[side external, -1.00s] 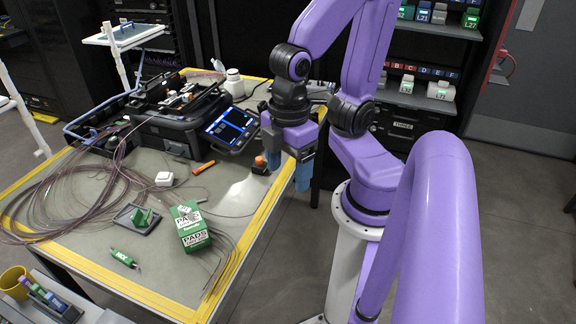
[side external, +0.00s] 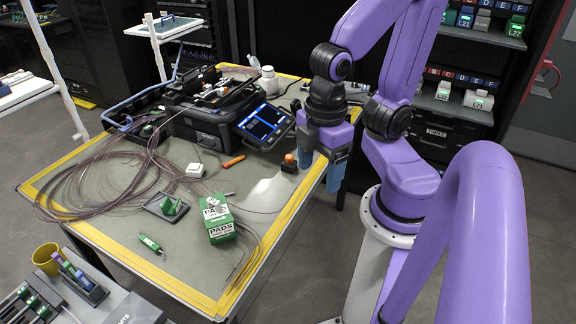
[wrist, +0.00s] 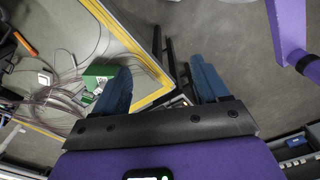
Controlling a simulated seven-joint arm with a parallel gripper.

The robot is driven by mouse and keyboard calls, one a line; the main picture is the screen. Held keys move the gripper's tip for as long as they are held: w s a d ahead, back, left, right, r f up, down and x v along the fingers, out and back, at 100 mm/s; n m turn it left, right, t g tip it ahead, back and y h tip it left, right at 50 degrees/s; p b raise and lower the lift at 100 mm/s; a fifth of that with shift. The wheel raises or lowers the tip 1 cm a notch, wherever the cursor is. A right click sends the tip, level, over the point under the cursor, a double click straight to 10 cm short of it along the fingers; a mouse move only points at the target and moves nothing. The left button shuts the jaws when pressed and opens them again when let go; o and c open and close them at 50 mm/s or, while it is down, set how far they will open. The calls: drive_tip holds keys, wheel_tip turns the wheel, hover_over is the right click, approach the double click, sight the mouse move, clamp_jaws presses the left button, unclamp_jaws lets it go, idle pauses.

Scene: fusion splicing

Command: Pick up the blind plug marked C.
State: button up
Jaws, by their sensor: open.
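I cannot make out a blind plug marked C for certain in either view. In the side view, a row of red and blue lettered tags (side external: 458,76) runs along the rack at the back right, too small to match to a plug. A dark holder with purple, blue and green pieces (side external: 80,278) stands at the front left, its marks unreadable. My gripper (side external: 322,170) points down with its blue fingers apart and empty, by the bench's right edge. In the wrist view, my gripper (wrist: 160,68) is open, with the bench edge and floor between and beyond the fingers.
The bench (side external: 112,228) has yellow edge tape. On it are a splicer (side external: 205,115) with a lit screen, coiled fibre (side external: 85,190), a green and white PADS box (side external: 218,220) and an orange-topped item (side external: 289,163). A yellow cup (side external: 46,258) is at front left.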

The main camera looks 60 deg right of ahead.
drive_tip(key=shift+w, duration=0.1)
idle(0.7)
drive_tip(key=w+d+f+h, duration=0.2)
drive_tip(key=w+f+h, duration=0.2)
drive_tip(key=w, duration=0.4)
drive_tip(key=w+d+f+h, duration=0.3)
drive_tip(key=w+f+h, duration=0.15)
drive_tip(key=w, duration=0.25)
drive_tip(key=w+d+f+h, duration=0.1)
drive_tip(key=w+d+f, duration=0.1)
drive_tip(key=f, duration=0.1)
drive_tip(key=w+d+f+n+g+h, duration=0.1)
drive_tip(key=w+d+f+h, duration=0.1)
drive_tip(key=d+f, duration=0.1)
drive_tip(key=w+d+f+n+h, duration=0.1)
drive_tip(key=w+d+f+h, duration=0.1)
drive_tip(key=d+f, duration=0.1)
drive_tip(key=shift+w+f+g, duration=0.35)
drive_tip(key=shift+f+g, duration=0.05)
drive_tip(key=shift+f, duration=0.45)
drive_tip(key=shift+d+f, duration=0.15)
drive_tip(key=shift+d, duration=0.2)
approach(293, 160)
drive_tip(key=x, duration=0.4)
drive_tip(key=shift+w+d, duration=0.2)
drive_tip(key=shift+d, duration=0.1)
drive_tip(key=shift+r+x, duration=0.2)
drive_tip(key=shift+x, duration=2.45)
drive_tip(key=shift+s, duration=0.15)
